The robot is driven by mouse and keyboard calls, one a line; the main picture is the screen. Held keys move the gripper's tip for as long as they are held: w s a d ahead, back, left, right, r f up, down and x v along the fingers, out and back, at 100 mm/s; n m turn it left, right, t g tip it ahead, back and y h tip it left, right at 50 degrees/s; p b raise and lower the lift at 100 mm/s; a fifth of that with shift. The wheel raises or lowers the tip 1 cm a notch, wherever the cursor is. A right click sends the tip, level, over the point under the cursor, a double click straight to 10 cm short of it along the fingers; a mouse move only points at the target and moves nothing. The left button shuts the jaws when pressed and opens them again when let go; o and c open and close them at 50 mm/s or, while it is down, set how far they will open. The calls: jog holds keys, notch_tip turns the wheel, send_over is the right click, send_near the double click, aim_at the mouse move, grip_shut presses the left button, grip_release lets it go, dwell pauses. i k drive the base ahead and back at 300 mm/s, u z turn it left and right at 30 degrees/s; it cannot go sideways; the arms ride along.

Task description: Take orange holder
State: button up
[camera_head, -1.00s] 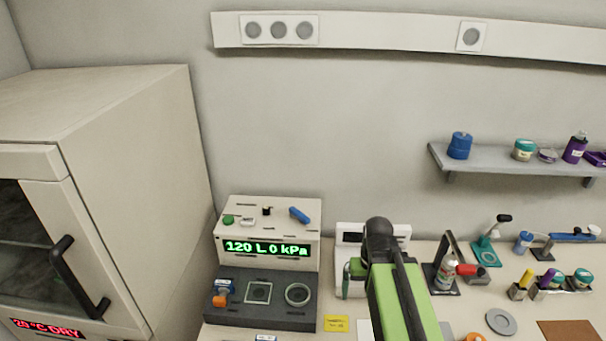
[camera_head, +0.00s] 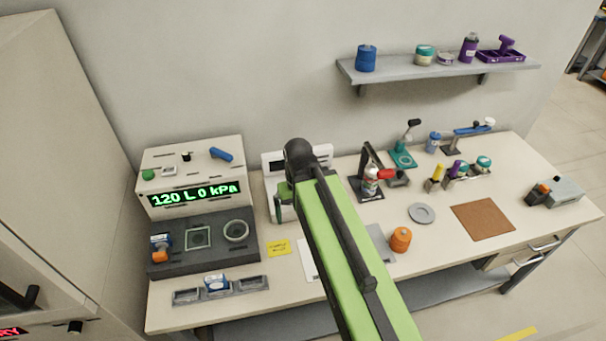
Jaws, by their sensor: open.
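An orange, rounded, jar-like piece (camera_head: 401,239) stands upright on the bench, just right of my green arm. It is the most plainly orange thing on the open bench top, but I cannot tell for sure that it is the holder. A smaller orange and blue piece (camera_head: 160,248) sits at the left of the dark instrument base. My green and black arm crosses the middle of the view, with a black joint at its top and a short green part below it. My gripper's fingers do not show; the arm hides that area.
The pressure instrument (camera_head: 195,195) reads 120 L 0 kPa. A grey tray (camera_head: 250,286) lies at the bench's front left. Bottles and stands line the back, below a shelf (camera_head: 430,69).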

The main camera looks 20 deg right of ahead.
aim_at(396, 249)
jog(key=u, duration=4.5)
jog(key=i, duration=0.1)
jog(key=z, duration=2.75)
jog(key=k, duration=0.5)
jog(key=z, duration=0.15)
